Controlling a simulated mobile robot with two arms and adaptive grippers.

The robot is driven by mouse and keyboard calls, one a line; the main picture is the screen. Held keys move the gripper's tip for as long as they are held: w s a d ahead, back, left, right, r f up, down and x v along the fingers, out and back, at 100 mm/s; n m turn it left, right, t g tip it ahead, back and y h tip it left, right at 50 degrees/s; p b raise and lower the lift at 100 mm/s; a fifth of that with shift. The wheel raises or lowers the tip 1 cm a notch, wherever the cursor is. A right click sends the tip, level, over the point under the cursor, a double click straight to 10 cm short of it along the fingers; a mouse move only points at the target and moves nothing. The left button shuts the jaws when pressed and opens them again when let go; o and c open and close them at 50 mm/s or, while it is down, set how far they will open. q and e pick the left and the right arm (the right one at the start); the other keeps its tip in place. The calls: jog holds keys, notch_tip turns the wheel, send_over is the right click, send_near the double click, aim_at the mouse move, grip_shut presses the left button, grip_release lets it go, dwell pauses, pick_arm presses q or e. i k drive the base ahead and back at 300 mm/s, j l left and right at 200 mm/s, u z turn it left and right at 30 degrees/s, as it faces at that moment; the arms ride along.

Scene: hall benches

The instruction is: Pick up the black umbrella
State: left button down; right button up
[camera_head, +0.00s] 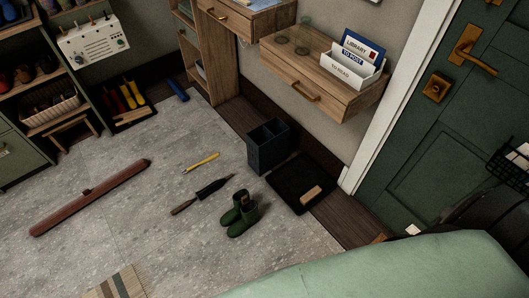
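A short dark folded umbrella (213,188) lies on the grey stone floor in the middle of the head view. Its brown handle end points to the lower left and its thin tip to the upper right. It looks black or very dark grey. It lies apart from the green boots to its right and the yellow tool above it. Neither of my grippers shows in this view, so nothing is seen near the umbrella or holding it.
Green boots (241,214), a yellow tool (201,162), a dark divided bin (268,146) and a black tray (301,186) surround it. A long reddish-brown roll (91,196) lies left. A pale green surface (400,272) fills the lower right. Floor left of the umbrella is clear.

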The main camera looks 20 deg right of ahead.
aim_at(201, 194)
jog(key=i+j, duration=0.25)
jog(key=j, duration=0.15)
jog(key=i+j+z, duration=0.1)
jog(key=j, duration=0.3)
jog(key=i+j, duration=0.35)
